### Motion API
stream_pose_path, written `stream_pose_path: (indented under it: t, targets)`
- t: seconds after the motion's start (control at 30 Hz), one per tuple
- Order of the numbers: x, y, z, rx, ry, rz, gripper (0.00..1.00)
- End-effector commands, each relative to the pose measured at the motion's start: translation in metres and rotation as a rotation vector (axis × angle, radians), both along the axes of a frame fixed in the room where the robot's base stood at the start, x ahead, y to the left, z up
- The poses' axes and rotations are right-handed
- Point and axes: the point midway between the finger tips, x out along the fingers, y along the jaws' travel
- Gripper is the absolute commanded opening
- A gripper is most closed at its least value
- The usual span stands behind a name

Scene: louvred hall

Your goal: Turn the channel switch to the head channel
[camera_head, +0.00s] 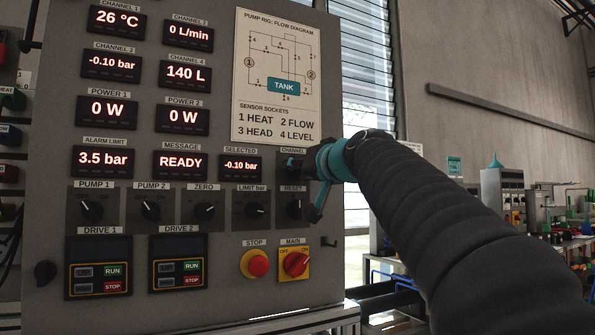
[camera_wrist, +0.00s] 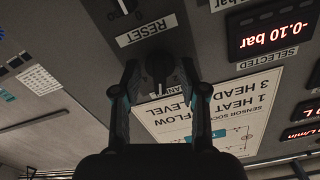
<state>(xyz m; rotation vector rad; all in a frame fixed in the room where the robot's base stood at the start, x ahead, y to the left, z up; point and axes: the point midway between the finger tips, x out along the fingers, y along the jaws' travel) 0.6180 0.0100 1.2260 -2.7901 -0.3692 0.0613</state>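The channel switch (camera_wrist: 158,66) is a dark knob on the grey panel, between the RESET label and the partly hidden CHANNEL label in the upside-down wrist view. My gripper (camera_wrist: 159,72) reaches to it with one finger on each side; the fingers stand apart, and I cannot tell whether they touch the knob. In the head view my gripper (camera_head: 302,187) hides most of the switch, so its pointer direction is unclear. The SELECTED display (camera_head: 241,166) reads -0.10 bar, the same as the CHANNEL 3 display (camera_head: 110,65). The flow diagram sign (camera_head: 283,75) lists 3 as HEAD.
The RESET knob (camera_head: 294,208) sits just below the channel switch, with the LIMIT bar knob (camera_head: 253,210) to its left. The red STOP button (camera_head: 258,264) and the MAIN switch (camera_head: 296,264) are lower down. A cluttered bench stands at the right.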

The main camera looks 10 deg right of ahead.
Motion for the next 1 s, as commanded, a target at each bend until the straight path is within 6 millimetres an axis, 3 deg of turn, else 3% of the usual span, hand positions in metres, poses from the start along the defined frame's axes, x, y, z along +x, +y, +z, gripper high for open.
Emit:
stream_pose_path:
  t: [0.17,0.73,1.0]
  targets:
    - [-0.005,-0.002,-0.001,0.000,-0.002,-0.001,0.43]
    - [-0.060,-0.017,-0.001,-0.001,-0.001,-0.003,0.43]
    - [-0.068,-0.018,0.000,-0.001,0.000,0.000,0.43]
